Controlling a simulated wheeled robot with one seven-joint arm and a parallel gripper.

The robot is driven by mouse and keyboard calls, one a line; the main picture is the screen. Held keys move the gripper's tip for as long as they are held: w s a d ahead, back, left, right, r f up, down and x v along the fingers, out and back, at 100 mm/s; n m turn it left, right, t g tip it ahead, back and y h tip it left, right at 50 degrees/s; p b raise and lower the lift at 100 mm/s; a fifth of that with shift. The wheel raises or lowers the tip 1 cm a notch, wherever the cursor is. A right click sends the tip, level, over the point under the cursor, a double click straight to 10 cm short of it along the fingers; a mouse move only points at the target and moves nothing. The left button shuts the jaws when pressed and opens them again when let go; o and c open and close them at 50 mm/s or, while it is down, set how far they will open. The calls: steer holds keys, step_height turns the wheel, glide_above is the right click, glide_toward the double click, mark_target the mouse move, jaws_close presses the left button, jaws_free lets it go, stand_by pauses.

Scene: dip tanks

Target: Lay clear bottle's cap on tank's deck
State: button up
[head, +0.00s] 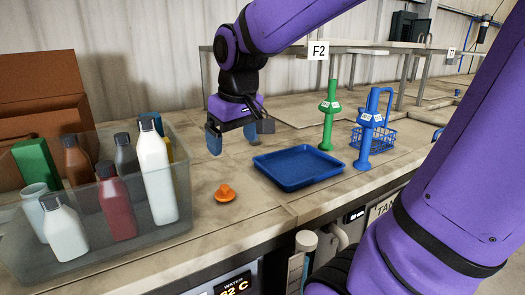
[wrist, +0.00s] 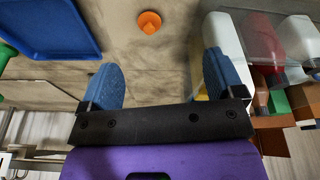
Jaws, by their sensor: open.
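My gripper (head: 232,144) is open and empty above the deck, pointing down; its two blue fingers also show in the wrist view (wrist: 160,72). A small orange knobbed piece (head: 226,194) lies on the tank's deck (head: 265,208), apart from the gripper; it also shows in the wrist view (wrist: 149,22). I cannot tell whether it is the clear bottle's cap. A see-through crate (head: 20,250) at the left holds several bottles, among them a pale one (head: 33,208) with no cap visible and a white one with a grey cap (head: 62,230). I cannot tell which is the clear bottle.
An empty blue tray (head: 298,168) lies right of the gripper. Beyond it stand a green tool (head: 328,118), a blue tool (head: 366,140) and a blue wire basket (head: 378,138). A brown box (head: 45,90) is behind the crate. Bare deck surrounds the orange piece.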

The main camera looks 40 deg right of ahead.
steer(key=s+a+r+t, duration=0.1)
steer(key=s+a+t, duration=0.1)
steer(key=s, duration=0.9)
steer(key=shift+s+r+t, duration=0.25)
steer(key=shift+s+t, duration=0.05)
steer(key=shift+s, duration=0.05)
